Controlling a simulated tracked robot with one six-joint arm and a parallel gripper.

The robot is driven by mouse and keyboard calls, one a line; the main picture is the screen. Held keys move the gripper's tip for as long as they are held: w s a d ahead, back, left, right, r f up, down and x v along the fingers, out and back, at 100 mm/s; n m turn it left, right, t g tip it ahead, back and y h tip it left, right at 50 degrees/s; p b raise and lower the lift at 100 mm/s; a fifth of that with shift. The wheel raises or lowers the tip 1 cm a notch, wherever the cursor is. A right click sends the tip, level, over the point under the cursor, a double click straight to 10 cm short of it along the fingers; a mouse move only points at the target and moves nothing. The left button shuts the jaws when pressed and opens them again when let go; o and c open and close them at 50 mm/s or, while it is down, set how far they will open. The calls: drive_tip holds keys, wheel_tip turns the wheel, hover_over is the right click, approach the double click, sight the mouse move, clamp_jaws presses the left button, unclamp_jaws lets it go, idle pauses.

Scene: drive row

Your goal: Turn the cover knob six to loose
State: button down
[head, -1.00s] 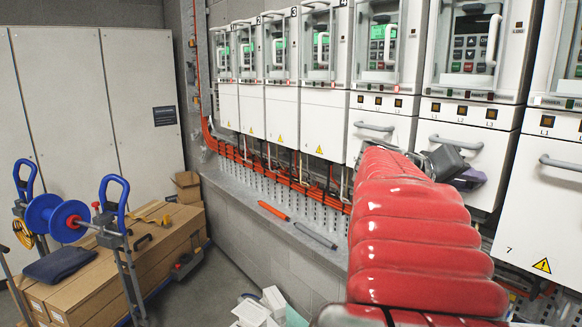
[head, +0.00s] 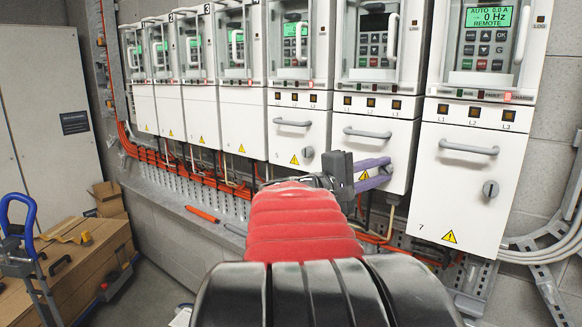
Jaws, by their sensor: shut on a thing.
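Drive six's white lower cover (head: 352,150) is the second from the right, with a grey handle across its upper part. My gripper (head: 386,172) reaches in from the left, with its purple fingers against the lower right of this cover. The fingers are shut on the cover knob there, which they mostly hide, so its angle cannot be read. The cover sits closed on its unit. A yellow warning triangle shows beside the fingers.
Drive seven's cover (head: 468,190) with its own knob (head: 491,189) is to the right. Drive five's knob (head: 308,153) is just left of my gripper. An orange tool (head: 202,214) lies on the ledge. Boxes and a blue-handled cart stand at lower left.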

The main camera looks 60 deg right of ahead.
drive_tip(key=n+h, duration=0.1)
drive_tip(key=n, duration=0.2)
drive_tip(key=n+h, duration=0.1)
drive_tip(key=n, duration=0.2)
drive_tip(key=shift+f+n+h, duration=0.2)
drive_tip(key=shift+n+h, duration=0.1)
drive_tip(key=c, duration=1.5)
unclamp_jaws()
drive_tip(key=shift+s, duration=0.1)
drive_tip(key=shift+a, duration=0.15)
drive_tip(key=shift+v, duration=6.85)
drive_tip(key=shift+f+t, duration=0.1)
drive_tip(key=shift+t, duration=0.2)
